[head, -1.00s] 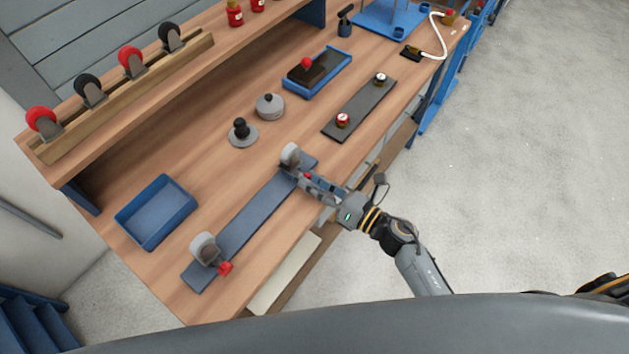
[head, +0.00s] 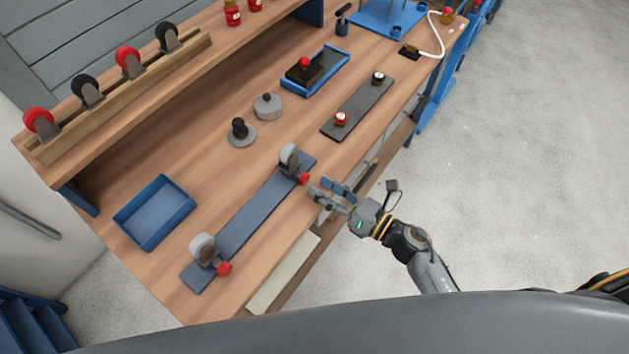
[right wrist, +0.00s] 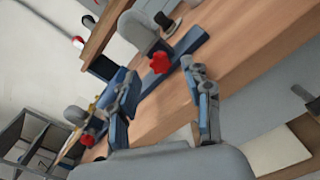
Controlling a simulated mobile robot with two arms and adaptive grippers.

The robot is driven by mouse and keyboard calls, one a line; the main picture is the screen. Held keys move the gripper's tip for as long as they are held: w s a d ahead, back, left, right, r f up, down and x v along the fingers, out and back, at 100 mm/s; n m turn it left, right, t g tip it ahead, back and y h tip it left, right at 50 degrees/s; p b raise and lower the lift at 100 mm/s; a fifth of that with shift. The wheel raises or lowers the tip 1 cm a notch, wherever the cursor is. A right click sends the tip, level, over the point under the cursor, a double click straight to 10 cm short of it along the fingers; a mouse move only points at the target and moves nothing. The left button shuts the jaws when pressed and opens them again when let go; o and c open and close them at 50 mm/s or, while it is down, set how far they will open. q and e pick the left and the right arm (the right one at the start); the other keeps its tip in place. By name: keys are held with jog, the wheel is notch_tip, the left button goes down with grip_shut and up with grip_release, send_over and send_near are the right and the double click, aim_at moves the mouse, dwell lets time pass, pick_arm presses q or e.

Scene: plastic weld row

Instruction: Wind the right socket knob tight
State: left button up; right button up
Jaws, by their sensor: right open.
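The right socket knob (head: 304,179) is a red lobed knob on the grey socket (head: 289,157) at the upper right end of a blue-grey strip (head: 240,228). My right gripper (head: 319,188) is open and empty, just to the right of this knob and apart from it. In the right wrist view the knob (right wrist: 159,62) shows between my spread right fingertips (right wrist: 158,70), beyond them. The left socket (head: 203,247) and its red knob (head: 224,268) are at the strip's lower left end. My left gripper is out of view.
A blue tray (head: 155,213) lies left of the strip. A black-knobbed disc (head: 240,133) and a grey round piece (head: 267,106) stand behind it. A dark strip with two small knobs (head: 358,107) lies farther right. Bench wood around the strip is clear.

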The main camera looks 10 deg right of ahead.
jog(key=v, duration=0.8)
jog(key=shift+s+d, duration=0.25)
jog(key=shift+s, duration=0.05)
jog(key=shift+r, duration=0.1)
